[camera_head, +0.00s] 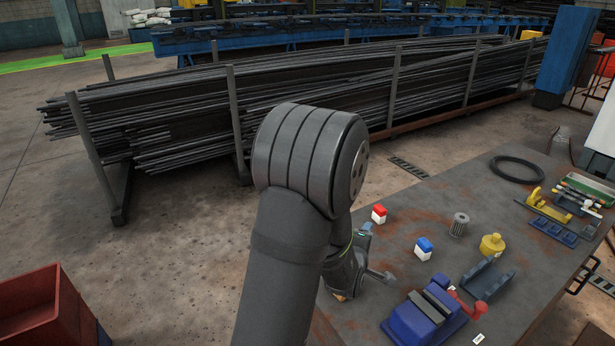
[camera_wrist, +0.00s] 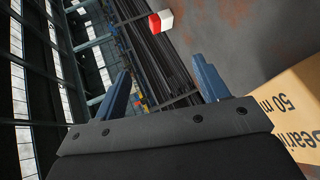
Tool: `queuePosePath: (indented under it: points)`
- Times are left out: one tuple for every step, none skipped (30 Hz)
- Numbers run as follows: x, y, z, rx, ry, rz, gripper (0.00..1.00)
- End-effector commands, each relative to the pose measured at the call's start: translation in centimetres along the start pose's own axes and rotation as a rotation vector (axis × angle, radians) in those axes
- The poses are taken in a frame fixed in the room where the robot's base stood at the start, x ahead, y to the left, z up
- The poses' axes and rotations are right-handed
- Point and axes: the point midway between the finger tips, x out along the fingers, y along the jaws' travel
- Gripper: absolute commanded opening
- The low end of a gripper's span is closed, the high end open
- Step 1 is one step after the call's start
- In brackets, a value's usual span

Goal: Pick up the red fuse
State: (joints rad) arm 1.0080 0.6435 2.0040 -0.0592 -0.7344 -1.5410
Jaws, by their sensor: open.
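The red fuse (camera_head: 379,214), a small block with a red top and white lower part, stands on the rusty workbench. It also shows in the wrist view (camera_wrist: 160,21), near the top edge, beyond and between the fingers. My gripper (camera_wrist: 161,68) is open, with two bluish fingers and nothing between them. In the head view my arm hides much of the gripper, which is left of and nearer than the red fuse, apart from it. A similar blue-topped fuse (camera_head: 424,249) stands to the right and nearer.
A cardboard box (camera_wrist: 287,108) lies close to the right finger in the wrist view. The workbench (camera_head: 445,205) also carries a blue vise (camera_head: 425,318), a ridged metal cylinder (camera_head: 459,225), a yellow part (camera_head: 492,245) and a black ring (camera_head: 517,169). Bare bench surrounds the red fuse.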

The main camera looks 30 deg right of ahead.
Motion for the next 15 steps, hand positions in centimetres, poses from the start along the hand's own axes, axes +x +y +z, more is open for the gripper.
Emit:
queuePosePath:
  points:
    - [0.0,0.0,0.0,0.0,0.0,0.0,0.67]
    - [0.0,0.0,0.0,0.0,0.0,0.0,0.67]
    - [0.1,0.0,0.0,-0.002,0.001,-0.001,0.67]
    - [0.2,0.1,-0.1,-0.005,0.001,-0.004,0.67]
    - [0.5,0.1,-0.1,-0.011,0.003,-0.01,0.67]
    - [1.0,0.2,-0.2,-0.023,0.006,-0.02,0.67]
    - [1.6,0.2,-0.4,-0.035,0.009,-0.033,0.67]
    - [2.2,0.4,-0.5,-0.051,0.013,-0.047,0.67]
    - [3.3,0.6,-0.8,-0.078,0.019,-0.07,0.67]
    - [4.1,0.8,-1.0,-0.101,0.025,-0.091,0.67]
    - [5.0,1.0,-1.2,-0.127,0.031,-0.115,0.67]
    - [6.3,1.2,-1.4,-0.166,0.039,-0.148,0.67]
    - [7.2,1.5,-1.6,-0.195,0.045,-0.174,0.67]
    - [8.0,1.8,-1.9,-0.224,0.051,-0.199,0.67]
    - [9.1,2.2,-2.1,-0.265,0.059,-0.234,0.67]
